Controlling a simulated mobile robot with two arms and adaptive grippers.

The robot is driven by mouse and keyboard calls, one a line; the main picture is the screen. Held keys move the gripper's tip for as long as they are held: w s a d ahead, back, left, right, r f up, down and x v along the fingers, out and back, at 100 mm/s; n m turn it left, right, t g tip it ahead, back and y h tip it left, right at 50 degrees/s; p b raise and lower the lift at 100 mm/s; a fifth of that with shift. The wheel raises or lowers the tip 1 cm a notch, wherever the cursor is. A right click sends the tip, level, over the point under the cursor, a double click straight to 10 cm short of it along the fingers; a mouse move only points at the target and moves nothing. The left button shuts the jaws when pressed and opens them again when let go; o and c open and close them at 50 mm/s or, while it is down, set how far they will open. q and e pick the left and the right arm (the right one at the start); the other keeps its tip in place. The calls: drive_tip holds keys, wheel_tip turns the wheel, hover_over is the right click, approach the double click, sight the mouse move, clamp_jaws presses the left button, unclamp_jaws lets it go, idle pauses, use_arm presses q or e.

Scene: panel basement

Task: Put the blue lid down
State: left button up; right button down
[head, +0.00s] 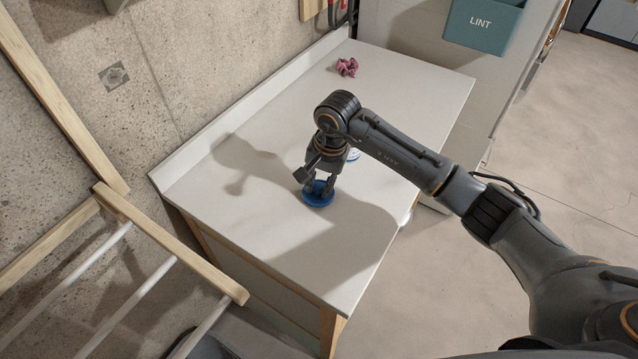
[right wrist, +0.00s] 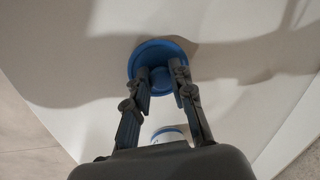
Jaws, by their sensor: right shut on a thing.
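The blue lid (head: 319,198) is a round disc at the middle of the white table, under my right gripper (head: 319,186). In the right wrist view the lid (right wrist: 152,50) shows a round raised part in its middle, between the fingers of my right gripper (right wrist: 161,80). The right gripper is shut on the lid. The lid is at or very close to the tabletop; I cannot tell whether it touches. My left gripper is not in view.
A white container (head: 353,154) stands just behind the gripper, partly hidden; its rim shows in the wrist view (right wrist: 168,133). A crumpled pink cloth (head: 347,67) lies at the table's (head: 240,225) far end. A wooden rack (head: 170,245) stands left. The table's front part is clear.

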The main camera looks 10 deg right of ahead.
drive_tip(key=shift+f+b, duration=0.4)
drive_tip(key=c, duration=1.1)
unclamp_jaws()
drive_tip(key=shift+c, duration=0.2)
drive_tip(key=shift+r, duration=0.1)
drive_tip(key=shift+r+p, duration=0.65)
drive_tip(key=shift+p, duration=0.25)
drive_tip(key=shift+w+r, duration=0.1)
drive_tip(key=shift+r, duration=0.25)
wheel_tip(320, 180, up, 11)
drive_tip(key=s+d+b, duration=0.1)
drive_tip(key=b, duration=0.1)
drive_tip(key=shift+s+d+b, duration=0.15)
drive_tip(key=shift+d+b, duration=0.15)
drive_tip(key=shift+b, duration=0.1)
